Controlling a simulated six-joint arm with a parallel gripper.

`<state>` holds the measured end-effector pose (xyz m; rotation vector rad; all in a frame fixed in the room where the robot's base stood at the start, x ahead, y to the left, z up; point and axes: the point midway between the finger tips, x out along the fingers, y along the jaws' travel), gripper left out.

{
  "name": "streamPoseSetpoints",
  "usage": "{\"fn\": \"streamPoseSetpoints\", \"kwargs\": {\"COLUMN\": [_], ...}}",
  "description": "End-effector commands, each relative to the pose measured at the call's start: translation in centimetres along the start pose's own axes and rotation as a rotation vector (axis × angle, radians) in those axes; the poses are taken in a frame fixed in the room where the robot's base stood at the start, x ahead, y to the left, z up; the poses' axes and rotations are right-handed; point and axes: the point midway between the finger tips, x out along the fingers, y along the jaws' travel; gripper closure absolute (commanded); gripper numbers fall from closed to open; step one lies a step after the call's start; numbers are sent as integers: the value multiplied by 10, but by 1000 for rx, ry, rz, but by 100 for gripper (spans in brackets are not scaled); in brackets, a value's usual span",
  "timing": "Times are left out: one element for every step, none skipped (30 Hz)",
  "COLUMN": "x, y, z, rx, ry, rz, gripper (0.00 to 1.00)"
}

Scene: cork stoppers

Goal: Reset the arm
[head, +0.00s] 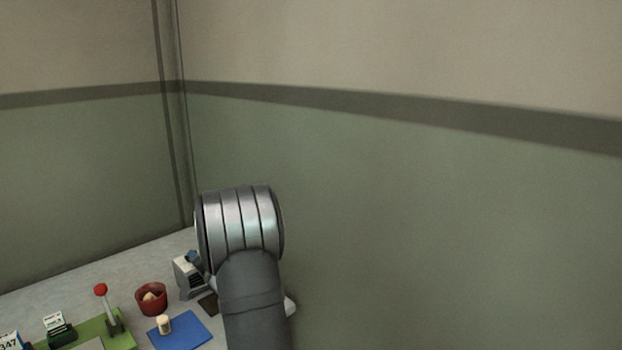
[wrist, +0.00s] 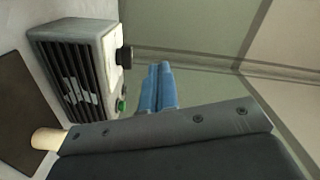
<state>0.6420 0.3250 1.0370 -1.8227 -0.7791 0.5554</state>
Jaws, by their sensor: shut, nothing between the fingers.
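My gripper shows in the wrist view as two blue fingers (wrist: 158,86) pressed together with nothing between them. They are in the air, to the right of a grey vented box in that picture. In the head view my arm covers most of the gripper, and only a small blue part (head: 192,256) shows by the box. A cork stopper (head: 164,324) stands upright on a blue mat (head: 190,333). A red bowl (head: 151,305) holds light cork-coloured pieces.
The grey box (head: 187,279) with dark vents also shows in the wrist view (wrist: 99,60), with a black knob and a green button. A dark brown mat (wrist: 22,110) and a pale cylinder (wrist: 47,139) are near it. A red-knobbed lever (head: 101,290) stands on a green board (head: 123,341). Walls rise behind.

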Motion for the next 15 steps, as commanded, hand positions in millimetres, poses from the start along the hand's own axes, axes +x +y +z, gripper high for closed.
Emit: {"fn": "streamPoseSetpoints", "kwargs": {"x": [-5,-8,-11,-14,-17,-21,-25,-28,-32,-36,-40,-45,-48,-52,-58], "y": [0,1,1,1,2,2,3,4,5,5,5,6,7,7,8], "z": [-11,-16,-23,-28,-34,-41,-46,-50,-56,-62,-67,-73,-78,-82,-87], "rx": [-17,-27,-43,-52,-63,-76,-86,-95,-108,-116,-126,-137,-146,-154,-164], "ry": [25,37,54,67,79,95,107,118,131,143,153,167,177,186,197], "rz": [21,36,54,68,84,103,119,133,154,169,186,207,222,239,261], "gripper": [100,100,100,100,100,100,100,100,100,100,100,100,100,100,100]}}
